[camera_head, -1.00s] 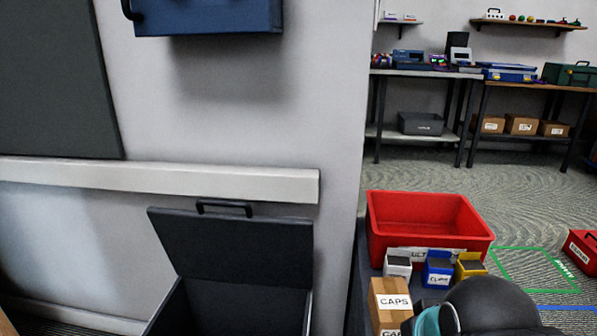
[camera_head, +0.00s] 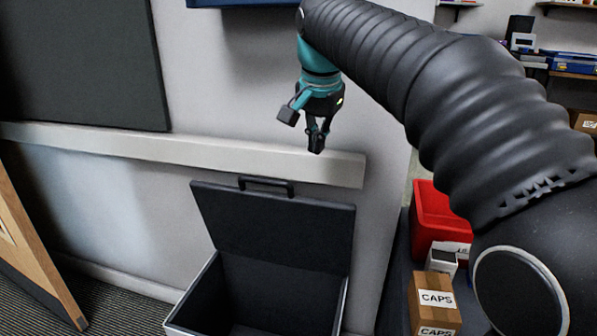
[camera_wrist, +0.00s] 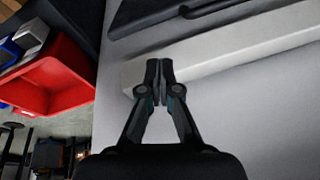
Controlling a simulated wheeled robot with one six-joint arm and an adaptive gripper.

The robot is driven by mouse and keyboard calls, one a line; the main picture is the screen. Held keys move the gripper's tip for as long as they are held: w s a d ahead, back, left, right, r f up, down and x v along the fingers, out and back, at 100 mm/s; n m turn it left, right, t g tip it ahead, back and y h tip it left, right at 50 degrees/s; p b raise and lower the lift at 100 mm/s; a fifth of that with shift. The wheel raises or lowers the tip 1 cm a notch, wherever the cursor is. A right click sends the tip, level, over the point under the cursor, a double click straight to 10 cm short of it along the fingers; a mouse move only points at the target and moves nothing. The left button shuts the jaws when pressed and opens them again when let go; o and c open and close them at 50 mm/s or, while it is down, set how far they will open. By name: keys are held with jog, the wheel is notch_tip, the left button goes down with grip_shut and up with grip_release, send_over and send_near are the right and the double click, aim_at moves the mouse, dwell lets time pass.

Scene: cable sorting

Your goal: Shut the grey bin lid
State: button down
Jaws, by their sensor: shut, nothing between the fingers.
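The grey bin (camera_head: 262,298) stands open against the wall in the head view. Its dark lid (camera_head: 275,232) is raised and leans back near the wall, with a black handle (camera_head: 266,184) on its top edge. My gripper (camera_head: 316,148) is above the lid and a little right of the handle, apart from both, pointing down. In the wrist view my gripper (camera_wrist: 159,62) has its fingertips together with nothing between them. A dark edge with a bar-like handle shows at the top of the wrist view, probably the lid (camera_wrist: 165,12).
A pale rail (camera_head: 190,150) runs along the wall behind the lid. A red bin (camera_head: 432,215) and a cardboard box marked CAPS (camera_head: 434,300) stand to the right. A wooden panel (camera_head: 35,250) is at the left. A blue box hangs above.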

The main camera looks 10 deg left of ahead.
jog(key=w+a, duration=0.2)
jog(key=a, duration=0.3)
jog(key=b, duration=0.2)
send_over(294, 194)
jog(key=shift+m, duration=0.3)
jog(key=x, duration=0.3)
jog(key=s+x, duration=0.1)
jog(key=x, duration=0.2)
jog(key=s+x, duration=0.1)
jog(key=x, duration=0.2)
jog(key=shift+d+f, duration=0.2)
jog(key=shift+f, duration=0.3)
